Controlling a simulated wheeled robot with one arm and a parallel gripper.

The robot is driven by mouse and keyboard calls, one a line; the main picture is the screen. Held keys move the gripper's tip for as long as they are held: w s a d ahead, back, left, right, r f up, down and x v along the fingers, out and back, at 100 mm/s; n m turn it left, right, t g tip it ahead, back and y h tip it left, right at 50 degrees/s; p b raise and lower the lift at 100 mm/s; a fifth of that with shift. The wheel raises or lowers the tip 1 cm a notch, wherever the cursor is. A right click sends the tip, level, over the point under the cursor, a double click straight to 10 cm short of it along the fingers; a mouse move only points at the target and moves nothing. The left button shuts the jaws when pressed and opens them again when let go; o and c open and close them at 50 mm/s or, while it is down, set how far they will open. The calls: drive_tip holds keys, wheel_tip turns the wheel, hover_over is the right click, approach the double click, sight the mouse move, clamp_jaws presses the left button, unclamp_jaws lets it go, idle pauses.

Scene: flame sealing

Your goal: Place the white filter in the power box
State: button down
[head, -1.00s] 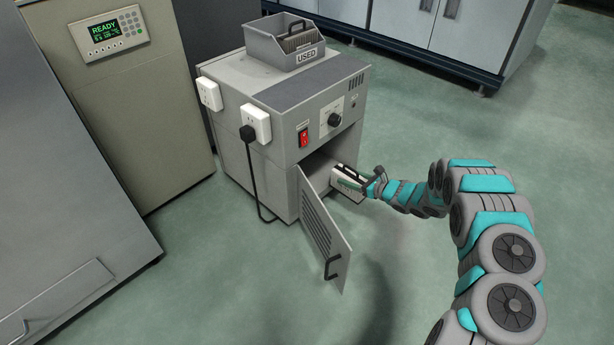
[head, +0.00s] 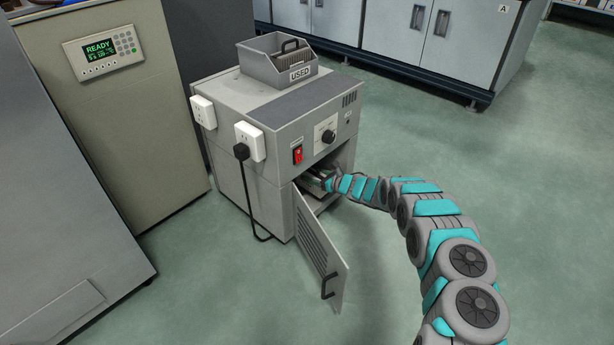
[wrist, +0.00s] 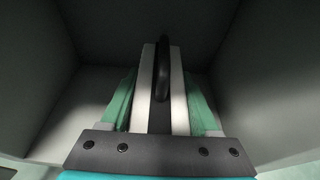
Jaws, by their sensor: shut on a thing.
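The power box (head: 228,165) is a grey cabinet with a dark opening at its lower front. Its slatted door (head: 318,250) hangs open. My gripper (head: 317,180) reaches inside that opening, partly hidden by the box's upper front. In the wrist view, the green fingers (wrist: 160,95) are shut on the white filter (wrist: 178,92), which has a black handle (wrist: 162,68). Grey compartment walls surround them. In the head view the filter is mostly hidden in shadow, and I cannot tell whether it touches the compartment floor or back.
A grey bin marked USED (head: 300,74) sits on top of the box, holding a dark filter with a black handle. A red switch (head: 297,154), a knob and a plugged black cable (head: 250,195) are on the box. Floor to the right is free.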

sight(307, 175)
drive_tip(key=x, duration=0.3)
drive_tip(key=shift+s+f+b, duration=0.15)
drive_tip(key=shift+b, duration=0.15)
drive_tip(key=shift+d+f, duration=0.1)
drive_tip(key=shift+f, duration=0.2)
drive_tip(key=shift+c, duration=0.6)
unclamp_jaws()
drive_tip(key=shift+r, duration=0.2)
drive_tip(key=shift+d, duration=0.15)
drive_tip(key=p+v, duration=0.1)
drive_tip(key=v, duration=1)
drive_tip(key=shift+s+d+r, duration=0.15)
drive_tip(key=shift+s+d, duration=0.05)
drive_tip(key=shift+s, duration=0.05)
